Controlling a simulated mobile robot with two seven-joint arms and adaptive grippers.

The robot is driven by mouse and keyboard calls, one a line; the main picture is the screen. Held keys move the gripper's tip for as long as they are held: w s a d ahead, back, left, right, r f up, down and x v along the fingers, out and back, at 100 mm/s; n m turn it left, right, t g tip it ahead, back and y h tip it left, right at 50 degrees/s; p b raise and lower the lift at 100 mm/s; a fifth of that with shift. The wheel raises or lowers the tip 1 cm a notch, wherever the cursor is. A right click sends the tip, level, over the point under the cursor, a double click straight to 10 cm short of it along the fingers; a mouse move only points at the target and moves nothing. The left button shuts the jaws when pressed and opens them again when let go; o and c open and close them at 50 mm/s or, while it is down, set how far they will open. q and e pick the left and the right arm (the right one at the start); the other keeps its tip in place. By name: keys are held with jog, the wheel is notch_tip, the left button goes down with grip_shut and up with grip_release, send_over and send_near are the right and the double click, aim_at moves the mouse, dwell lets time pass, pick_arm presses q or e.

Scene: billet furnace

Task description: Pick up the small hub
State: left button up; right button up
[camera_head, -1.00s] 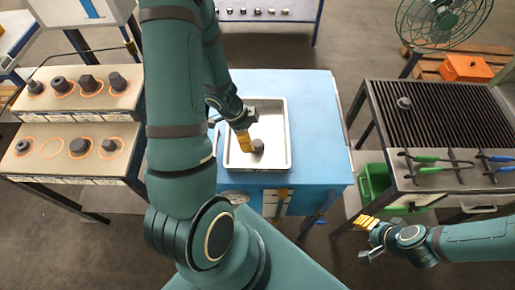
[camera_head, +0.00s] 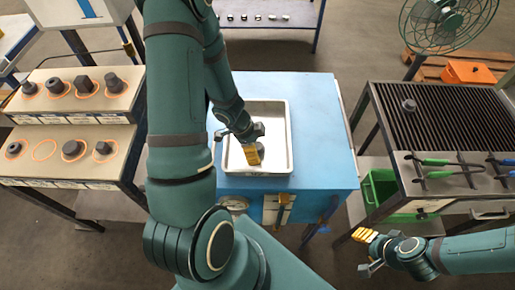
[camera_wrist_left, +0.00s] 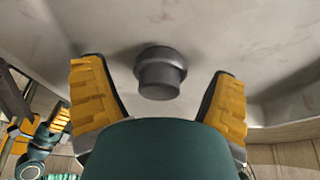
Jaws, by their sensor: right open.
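The small hub (camera_head: 260,148) is a dark grey stepped round piece lying in the metal tray (camera_head: 289,135) on the blue cabinet. In the left wrist view the hub (camera_wrist_left: 160,74) shows whole, with a wide flange and a narrower round part. My left gripper (camera_head: 249,157) is inside the tray at the hub. In the left wrist view its yellow fingers (camera_wrist_left: 160,105) are spread to either side of the hub, with gaps on both sides. My right gripper (camera_head: 366,236) is open and empty at lower right, away from the tray.
A two-tier rack (camera_head: 60,134) at left holds several dark parts in orange rings; one front ring is empty. At right, a grated bench (camera_head: 440,120) carries another small grey part (camera_head: 408,105) and tongs. A green bin (camera_head: 380,190) stands between cabinet and bench.

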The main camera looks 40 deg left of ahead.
pick_arm(q)
jog(key=c, duration=1.3)
jog(key=shift+o, duration=0.2)
